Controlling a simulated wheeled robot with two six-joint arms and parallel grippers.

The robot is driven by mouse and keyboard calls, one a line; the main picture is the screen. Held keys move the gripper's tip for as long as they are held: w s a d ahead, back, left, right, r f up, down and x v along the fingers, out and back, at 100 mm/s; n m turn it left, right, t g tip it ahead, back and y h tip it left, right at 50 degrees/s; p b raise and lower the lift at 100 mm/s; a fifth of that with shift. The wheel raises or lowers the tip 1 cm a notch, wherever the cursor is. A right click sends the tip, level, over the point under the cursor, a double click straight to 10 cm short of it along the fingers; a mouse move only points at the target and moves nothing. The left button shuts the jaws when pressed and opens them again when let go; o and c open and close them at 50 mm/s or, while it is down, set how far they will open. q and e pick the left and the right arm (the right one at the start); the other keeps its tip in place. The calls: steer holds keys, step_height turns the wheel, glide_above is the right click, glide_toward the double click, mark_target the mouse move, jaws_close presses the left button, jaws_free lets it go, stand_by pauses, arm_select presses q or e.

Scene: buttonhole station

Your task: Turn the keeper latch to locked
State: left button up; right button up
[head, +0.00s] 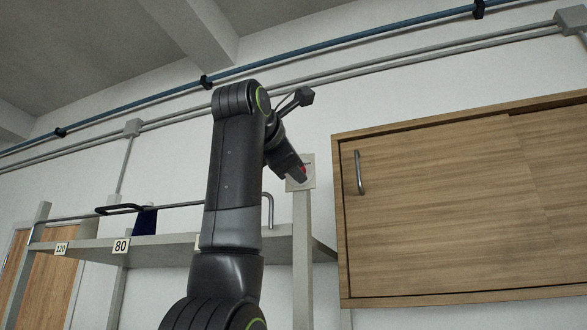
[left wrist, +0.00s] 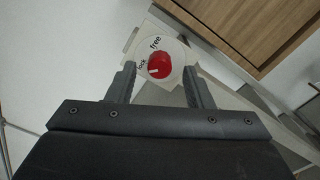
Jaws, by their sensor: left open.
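The keeper latch is a red round knob (left wrist: 159,65) on a pale plate (left wrist: 182,51) marked "lock" and "free". A short white mark shows on the knob's left part, on the side of the word "lock"; its exact setting is hard to tell. My left gripper (left wrist: 159,71) is open in the left wrist view, one finger on each side of the knob in the picture. I cannot tell whether the fingers touch it. In the head view a sliver of the red knob (head: 304,168) shows beside my dark gripper, before the plate on a grey post. My right gripper is not in view.
A wooden wall cabinet (head: 440,200) with a metal handle stands close right of the post (head: 302,250). A grey shelf (head: 170,246) with number tags and a rail runs left behind my arm. Pipes (head: 350,38) cross the wall above.

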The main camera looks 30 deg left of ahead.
arm_select(q)
steer(key=b+v, duration=0.5)
steer(key=v, duration=1.1)
steer(key=shift+d, duration=0.1)
